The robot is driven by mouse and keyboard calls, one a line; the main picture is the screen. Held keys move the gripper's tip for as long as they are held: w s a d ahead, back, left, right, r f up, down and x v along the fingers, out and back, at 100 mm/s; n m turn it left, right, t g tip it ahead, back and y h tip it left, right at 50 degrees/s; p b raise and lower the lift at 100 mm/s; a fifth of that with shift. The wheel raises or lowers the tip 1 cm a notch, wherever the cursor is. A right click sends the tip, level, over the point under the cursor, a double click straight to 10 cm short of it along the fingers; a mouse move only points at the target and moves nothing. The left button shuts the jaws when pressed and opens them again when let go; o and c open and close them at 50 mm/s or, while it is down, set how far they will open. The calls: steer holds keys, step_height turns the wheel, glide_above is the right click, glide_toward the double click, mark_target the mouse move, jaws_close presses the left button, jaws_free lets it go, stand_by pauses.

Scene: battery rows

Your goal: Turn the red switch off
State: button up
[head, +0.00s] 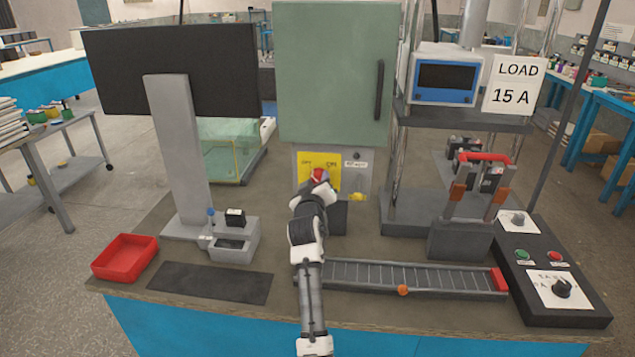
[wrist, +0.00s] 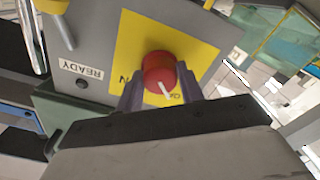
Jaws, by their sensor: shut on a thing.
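The red switch (head: 318,174) is a round knob on a yellow plate (head: 303,176) of the grey panel below the green cabinet. In the wrist view the red switch (wrist: 159,70) sits between the two fingers of my gripper (wrist: 160,88), which is shut on it. The white mark on the knob points down and slightly right there, toward a label partly hidden by a finger. Another label, ending in N, shows to the left of the knob. In the head view my gripper (head: 319,181) covers part of the knob and plate.
The green cabinet door (head: 335,70) with a dark handle is above the panel. A "READY" label (wrist: 80,68) is beside the yellow plate. A roller track (head: 400,276) lies right of my arm. A red tray (head: 125,256) and dark mat (head: 210,283) lie at the left.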

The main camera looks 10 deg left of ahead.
steer(key=shift+f, duration=0.1)
steer(key=o, duration=1)
steer(key=s+b, duration=0.3)
steer(key=s, duration=1.1)
steer(key=shift+a, duration=0.1)
